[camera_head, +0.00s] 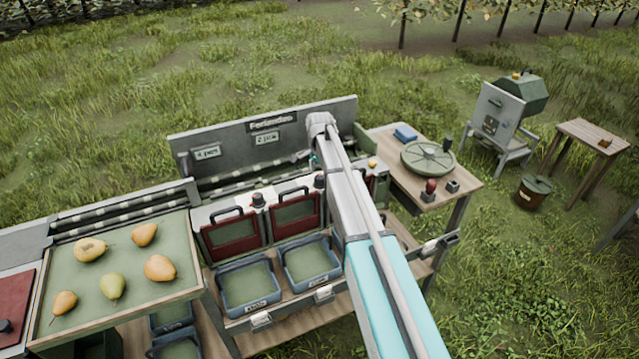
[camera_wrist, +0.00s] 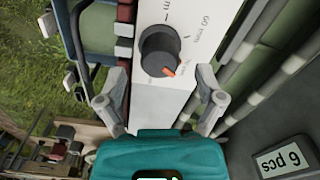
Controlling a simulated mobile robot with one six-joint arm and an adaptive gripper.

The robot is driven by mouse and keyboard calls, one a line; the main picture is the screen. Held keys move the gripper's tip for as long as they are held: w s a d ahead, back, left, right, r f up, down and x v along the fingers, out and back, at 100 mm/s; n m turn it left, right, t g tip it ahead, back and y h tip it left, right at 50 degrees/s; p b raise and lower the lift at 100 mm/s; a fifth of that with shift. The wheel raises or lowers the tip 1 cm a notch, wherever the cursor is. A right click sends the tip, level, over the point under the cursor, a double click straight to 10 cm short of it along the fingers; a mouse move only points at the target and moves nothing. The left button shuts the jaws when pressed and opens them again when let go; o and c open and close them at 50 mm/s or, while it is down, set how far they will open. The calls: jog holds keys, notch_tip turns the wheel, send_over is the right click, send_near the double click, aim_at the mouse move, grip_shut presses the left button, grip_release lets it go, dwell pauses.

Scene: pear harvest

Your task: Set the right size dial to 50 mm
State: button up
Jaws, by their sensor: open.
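In the wrist view, a black round dial (camera_wrist: 158,48) stands on a white scale plate (camera_wrist: 190,22). Its orange pointer (camera_wrist: 169,72) points to the lower right in the picture. A "60 mm" mark shows right of the dial; a mark close to the pointer is too small to read surely. My gripper (camera_wrist: 160,88) is open, one finger on each side below the dial, not closed on it. In the head view, two dark dials (camera_head: 258,200) and (camera_head: 319,181) stand on the sorter; my arm hides the part to their right, and the gripper is mostly hidden.
Red-framed gates (camera_head: 230,238) with handles and blue crates (camera_head: 249,286) lie in front. A tray (camera_head: 110,318) of pears is at left. A grey back panel (camera_head: 345,110) rises behind. A side table (camera_head: 458,192) with a round disc (camera_head: 428,158) stands right.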

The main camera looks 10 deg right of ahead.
jog(key=shift+f+b, duration=0.95)
jog(key=shift+f, duration=0.3)
jog(key=shift+c, duration=0.3)
jog(key=c, duration=1.1)
